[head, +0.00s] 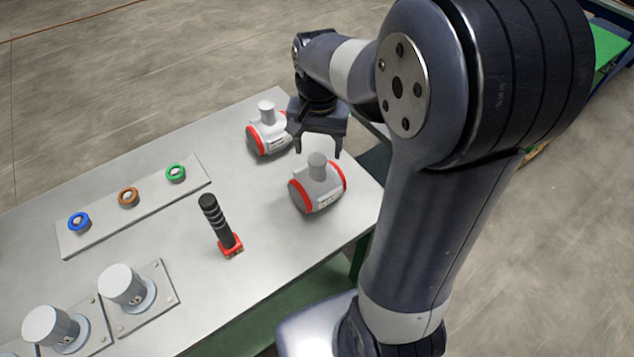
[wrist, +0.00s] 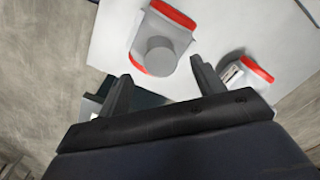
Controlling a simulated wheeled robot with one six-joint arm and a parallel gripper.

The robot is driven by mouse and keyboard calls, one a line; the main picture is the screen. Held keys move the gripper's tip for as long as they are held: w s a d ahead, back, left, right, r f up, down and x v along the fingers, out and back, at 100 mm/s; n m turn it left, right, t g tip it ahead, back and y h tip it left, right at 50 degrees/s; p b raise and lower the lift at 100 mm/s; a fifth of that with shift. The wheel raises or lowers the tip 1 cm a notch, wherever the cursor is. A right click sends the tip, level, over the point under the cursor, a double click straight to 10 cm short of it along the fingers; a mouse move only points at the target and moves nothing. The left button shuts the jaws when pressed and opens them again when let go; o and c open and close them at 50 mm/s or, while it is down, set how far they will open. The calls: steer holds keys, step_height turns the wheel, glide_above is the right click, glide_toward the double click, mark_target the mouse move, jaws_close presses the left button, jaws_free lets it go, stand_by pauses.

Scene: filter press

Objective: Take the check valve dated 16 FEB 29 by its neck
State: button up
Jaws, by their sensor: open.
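Two grey check valves with red end rings lie on the table. The nearer valve (head: 318,190) has its neck pointing up; it shows large in the wrist view (wrist: 178,32), its round neck ahead of the jaws. The farther valve (head: 264,135) lies behind and left of it in the head view and shows partly at right in the wrist view (wrist: 252,76), behind a finger. Both carry small white labels, but I cannot read the dates. My gripper (head: 318,153) is open and empty, above the nearer valve and apart from it; its two fingers show in the wrist view (wrist: 161,72).
A black-handled tool with a red base (head: 229,244) stands left of the nearer valve. A plate (head: 98,240) holds blue, brown and green rings. Two grey cylinders on square plates (head: 160,300) stand at front left. The table ends close to the right of the valves.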

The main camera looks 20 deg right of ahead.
mark_target(317, 158)
step_height(317, 158, down, 5)
steer(key=shift+a+f+p, duration=0.1)
steer(key=shift+p, duration=0.4)
steer(key=c, duration=1.1)
